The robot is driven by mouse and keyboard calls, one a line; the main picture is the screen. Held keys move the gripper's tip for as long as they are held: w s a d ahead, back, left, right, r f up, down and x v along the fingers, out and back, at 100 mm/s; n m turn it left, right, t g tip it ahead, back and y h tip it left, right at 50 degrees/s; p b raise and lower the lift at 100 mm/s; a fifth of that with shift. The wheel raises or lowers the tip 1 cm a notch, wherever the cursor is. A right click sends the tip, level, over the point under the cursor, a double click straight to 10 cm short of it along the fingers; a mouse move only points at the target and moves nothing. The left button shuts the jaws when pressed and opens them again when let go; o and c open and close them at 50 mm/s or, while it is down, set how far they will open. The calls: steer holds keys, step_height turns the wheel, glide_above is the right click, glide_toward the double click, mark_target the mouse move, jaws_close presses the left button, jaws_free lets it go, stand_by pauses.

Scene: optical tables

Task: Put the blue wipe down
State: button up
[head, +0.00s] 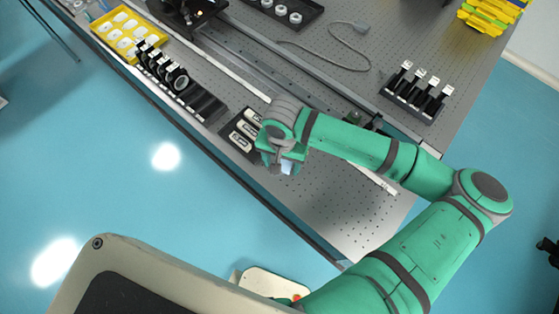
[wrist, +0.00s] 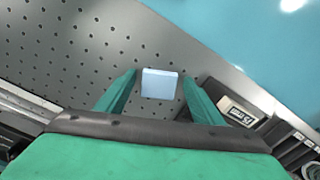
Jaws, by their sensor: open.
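The blue wipe (wrist: 159,83) is a small pale blue block. In the wrist view it shows between the tips of my gripper (wrist: 158,92), with a gap to each finger. In the head view the wipe (head: 287,167) shows just below my gripper (head: 283,160), partly hidden by it, over the grey perforated table (head: 352,222) near its front edge. My gripper is open. I cannot tell whether the wipe rests fully on the table.
A black tray with white-labelled items (head: 243,132) lies close to the left of my gripper. A black rack of round optics (head: 180,82) and a yellow tray (head: 127,35) stand farther left. A rack of black posts (head: 416,92) stands at right. Bare table lies right of the wipe.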

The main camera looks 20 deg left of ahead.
step_height(320, 180, up, 12)
steer(key=shift+r, duration=0.15)
stand_by(0.4)
steer(key=shift+w, duration=0.1)
stand_by(0.4)
